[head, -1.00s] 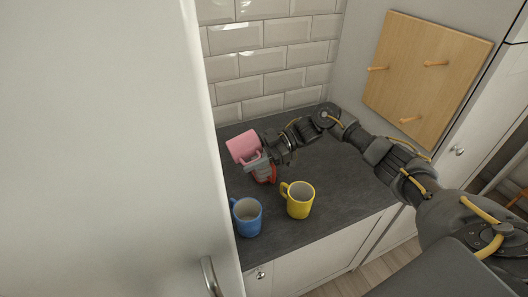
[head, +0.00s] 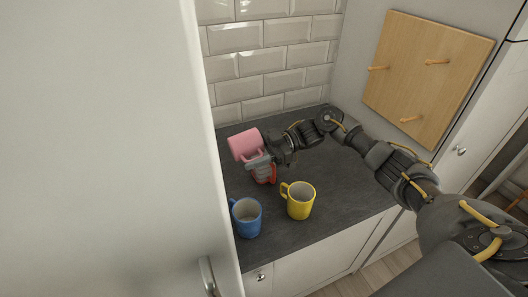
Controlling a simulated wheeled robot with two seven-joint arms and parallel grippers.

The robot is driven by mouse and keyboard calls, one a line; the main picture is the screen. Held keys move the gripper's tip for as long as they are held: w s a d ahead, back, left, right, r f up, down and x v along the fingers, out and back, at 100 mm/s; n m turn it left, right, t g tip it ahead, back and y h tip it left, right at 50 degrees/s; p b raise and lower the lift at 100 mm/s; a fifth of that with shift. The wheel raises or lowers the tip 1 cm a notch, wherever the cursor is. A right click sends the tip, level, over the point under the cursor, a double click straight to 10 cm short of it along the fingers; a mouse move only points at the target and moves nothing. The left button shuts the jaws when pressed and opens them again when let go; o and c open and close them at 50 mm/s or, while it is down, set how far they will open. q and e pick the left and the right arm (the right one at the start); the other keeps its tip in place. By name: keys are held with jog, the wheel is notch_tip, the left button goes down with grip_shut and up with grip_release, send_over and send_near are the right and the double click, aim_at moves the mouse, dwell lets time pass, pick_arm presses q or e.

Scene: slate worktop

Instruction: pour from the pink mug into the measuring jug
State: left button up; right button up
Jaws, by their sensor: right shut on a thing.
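The pink mug (head: 244,145) is held in the air by my right gripper (head: 259,161), which is shut on it. The mug is tilted far over, near the back left of the worktop. Below it and partly hidden by the gripper stands a clear vessel with red on it, which looks like the measuring jug (head: 265,178). Whether anything flows from the mug cannot be seen. My left gripper is not in view.
A blue mug (head: 247,218) and a yellow mug (head: 300,202) stand upright at the front of the slate worktop (head: 345,185). A white door (head: 100,150) fills the left. A wooden peg board (head: 425,75) hangs at the right. The worktop's right part is clear.

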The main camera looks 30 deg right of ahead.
jog(key=shift+d+r+y+b, duration=0.2)
jog(key=shift+r+y+b, duration=0.1)
jog(key=shift+y+b, duration=0.3)
dwell(0.4)
